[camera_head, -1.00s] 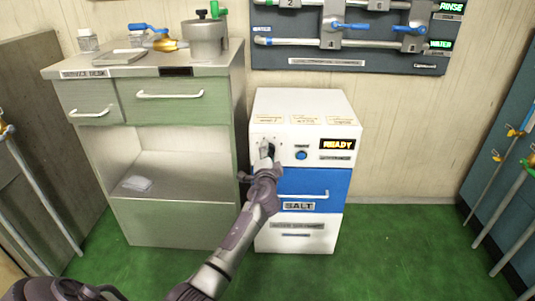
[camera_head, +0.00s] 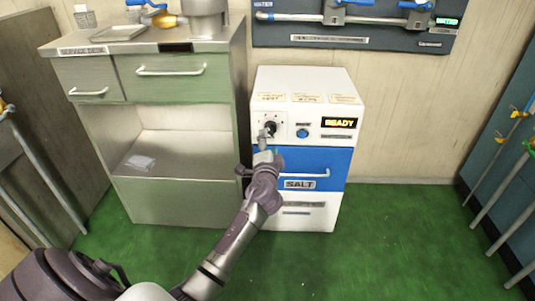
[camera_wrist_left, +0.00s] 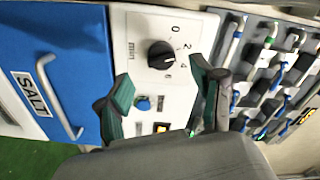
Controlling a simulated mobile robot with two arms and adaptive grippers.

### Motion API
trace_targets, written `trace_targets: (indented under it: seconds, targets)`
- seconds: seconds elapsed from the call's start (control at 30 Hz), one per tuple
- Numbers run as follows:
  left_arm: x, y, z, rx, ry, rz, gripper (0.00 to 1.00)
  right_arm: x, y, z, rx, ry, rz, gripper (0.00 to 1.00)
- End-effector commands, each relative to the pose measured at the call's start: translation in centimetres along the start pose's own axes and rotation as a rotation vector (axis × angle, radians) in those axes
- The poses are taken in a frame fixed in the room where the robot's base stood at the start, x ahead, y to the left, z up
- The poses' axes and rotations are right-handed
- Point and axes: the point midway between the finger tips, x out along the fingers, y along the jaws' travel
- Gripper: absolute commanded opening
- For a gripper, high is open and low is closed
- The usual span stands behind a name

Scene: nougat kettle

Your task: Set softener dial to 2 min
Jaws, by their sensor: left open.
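The softener is a white cabinet (camera_head: 335,88) with a black dial (camera_head: 270,128) at the upper left of its front. In the left wrist view the dial (camera_wrist_left: 161,55) shows close up, with the marks 0, 2, 4, 6 and "min" around it. A light pointer line on the knob faces roughly towards the 2 and 4 side; I cannot tell exactly where. My left gripper (camera_head: 263,157) is in front of the cabinet, just below the dial. In the wrist view its green-padded fingers (camera_wrist_left: 161,98) are spread, empty and apart from the dial. My right gripper is out of view.
A blue button (camera_head: 302,133) and a lit READY display (camera_head: 339,122) are right of the dial. The blue SALT drawer (camera_head: 335,158) with its handle lies below. A green service desk (camera_head: 185,100) stands close on the left. The green floor (camera_head: 400,240) on the right is clear.

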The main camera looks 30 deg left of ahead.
Motion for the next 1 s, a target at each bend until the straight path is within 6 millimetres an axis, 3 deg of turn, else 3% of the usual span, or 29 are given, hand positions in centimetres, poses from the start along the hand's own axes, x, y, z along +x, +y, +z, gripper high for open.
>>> trace_targets:
  seconds: [0.1,0.3,1.0]
  targets:
    - [-2.6,0.1,0.0,-0.002,0.0,0.002,0.67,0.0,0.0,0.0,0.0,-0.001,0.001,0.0]
    - [-5.0,0.1,0.0,-0.001,0.0,0.002,0.67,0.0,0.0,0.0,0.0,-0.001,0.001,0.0]
    - [-5.8,0.1,-0.6,-0.012,0.024,0.005,0.67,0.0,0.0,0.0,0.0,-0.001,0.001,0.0]
